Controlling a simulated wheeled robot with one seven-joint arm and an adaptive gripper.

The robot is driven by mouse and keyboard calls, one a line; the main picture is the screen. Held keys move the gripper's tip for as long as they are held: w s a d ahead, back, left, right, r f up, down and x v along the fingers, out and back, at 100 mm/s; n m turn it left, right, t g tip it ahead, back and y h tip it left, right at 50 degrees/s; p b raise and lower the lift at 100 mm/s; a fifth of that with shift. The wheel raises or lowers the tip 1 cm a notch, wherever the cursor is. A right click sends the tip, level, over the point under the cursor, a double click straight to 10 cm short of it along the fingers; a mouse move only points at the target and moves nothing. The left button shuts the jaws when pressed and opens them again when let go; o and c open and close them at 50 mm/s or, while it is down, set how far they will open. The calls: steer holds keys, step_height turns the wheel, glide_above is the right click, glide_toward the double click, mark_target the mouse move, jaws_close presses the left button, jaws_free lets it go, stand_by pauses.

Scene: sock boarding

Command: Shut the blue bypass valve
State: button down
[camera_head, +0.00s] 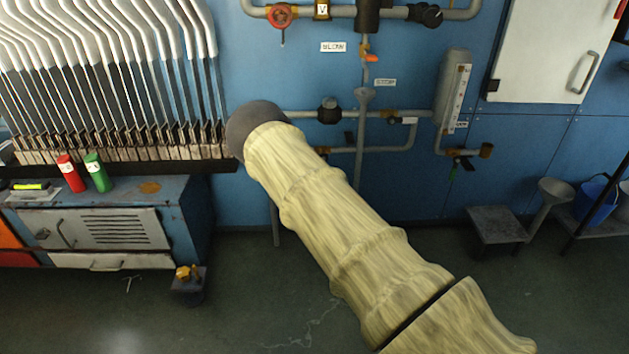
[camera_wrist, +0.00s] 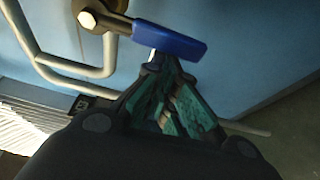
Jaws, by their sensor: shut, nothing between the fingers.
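The blue bypass valve's lever (camera_wrist: 170,39) is in the wrist view, a flat blue handle reaching right and slightly down from its brass valve body (camera_wrist: 98,14) on a grey pipe. My gripper (camera_wrist: 163,62) has green-padded fingers, shut and empty. Its tips are just below the lever's lower edge near the middle; I cannot tell whether they touch it. In the head view my arm, in a pale ribbed sleeve, covers the gripper, and no blue lever shows there.
Grey pipes (camera_head: 395,149) run along the blue wall beside my arm. A sock-form rack (camera_head: 115,160) and cabinet (camera_head: 185,215) stand left; a small step (camera_head: 495,224) stands right.

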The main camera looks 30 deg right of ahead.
steer(key=s+a+p, duration=0.3)
steer(key=s+a, duration=0.1)
steer(key=s, duration=0.4)
steer(key=shift+a, duration=0.4)
stand_by(0.5)
